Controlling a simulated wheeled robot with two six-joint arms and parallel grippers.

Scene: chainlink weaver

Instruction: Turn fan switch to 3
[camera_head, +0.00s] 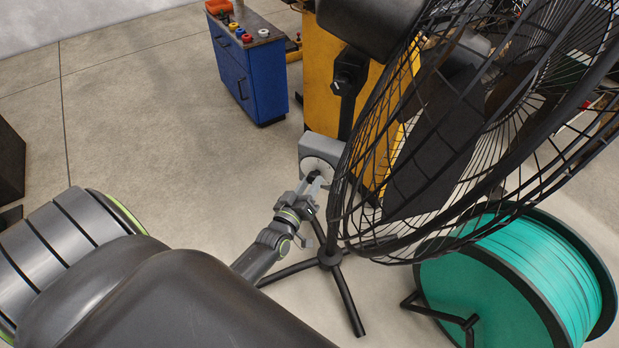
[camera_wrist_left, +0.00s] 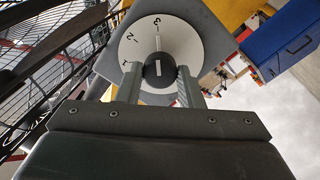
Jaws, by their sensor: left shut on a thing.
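The black pedestal fan (camera_head: 438,125) stands right of centre in the head view, with a grey switch box (camera_head: 318,145) on its pole. In the left wrist view, the box carries a round white dial (camera_wrist_left: 190,42) marked 1, 2 and 3. A black knob (camera_wrist_left: 160,72) sits at its middle, and the knob's white line points up roughly toward the 3. My left gripper (camera_head: 312,182) is at the dial, shut on the knob with one finger on each side. The knob is mostly hidden by the gripper in the head view. My right gripper is not in view.
A teal cable spool (camera_head: 530,275) lies at the lower right beside the fan's tripod legs (camera_head: 345,300). A blue cabinet (camera_head: 262,80) and a yellow cabinet (camera_head: 320,80) stand behind. Open floor lies to the left of the fan.

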